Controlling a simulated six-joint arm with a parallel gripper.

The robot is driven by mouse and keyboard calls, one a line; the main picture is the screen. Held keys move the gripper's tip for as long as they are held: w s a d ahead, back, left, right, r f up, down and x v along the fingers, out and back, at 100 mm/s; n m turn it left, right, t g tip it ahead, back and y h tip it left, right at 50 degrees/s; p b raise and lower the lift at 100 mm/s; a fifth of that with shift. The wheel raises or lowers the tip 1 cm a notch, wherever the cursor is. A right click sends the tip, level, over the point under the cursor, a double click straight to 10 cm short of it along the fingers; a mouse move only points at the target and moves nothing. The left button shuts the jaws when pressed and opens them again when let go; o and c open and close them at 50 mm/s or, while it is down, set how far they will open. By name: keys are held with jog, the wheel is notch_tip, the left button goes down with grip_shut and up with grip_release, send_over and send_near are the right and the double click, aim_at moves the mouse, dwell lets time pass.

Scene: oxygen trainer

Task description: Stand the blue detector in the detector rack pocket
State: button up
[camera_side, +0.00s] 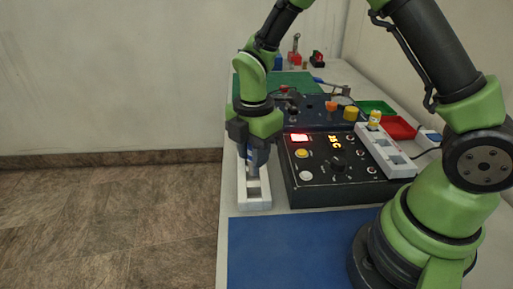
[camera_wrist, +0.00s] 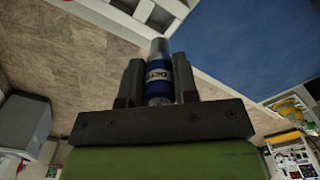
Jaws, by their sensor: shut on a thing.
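The blue detector (camera_wrist: 158,86), a cylinder with a white label and a grey end, is clasped between the two fingers of my gripper (camera_wrist: 157,72) in the wrist view. In the side view my gripper (camera_side: 256,146) points down at the white rack on the left, and the detector (camera_side: 258,160) hangs upright below it. The white rack (camera_side: 256,205) has square pockets; its front pocket looks empty. The detector's lower end is at or over the pocket behind that; I cannot tell whether it is inside. The rack also shows in the wrist view (camera_wrist: 161,17), beyond the detector's grey end.
A black control panel (camera_side: 335,180) with knobs and lit displays stands close right of the rack. Another white rack (camera_side: 376,145) holding a yellow-topped item lies on the panel's right. Green (camera_side: 375,107) and red (camera_side: 402,127) trays are behind. A blue mat (camera_side: 290,250) in front is clear.

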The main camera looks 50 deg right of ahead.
aim_at(254, 172)
jog(key=shift+f, duration=2.45)
jog(key=shift+f, duration=0.2)
jog(key=shift+f, duration=1.5)
jog(key=o, duration=1.1)
jog(key=shift+c, duration=0.2)
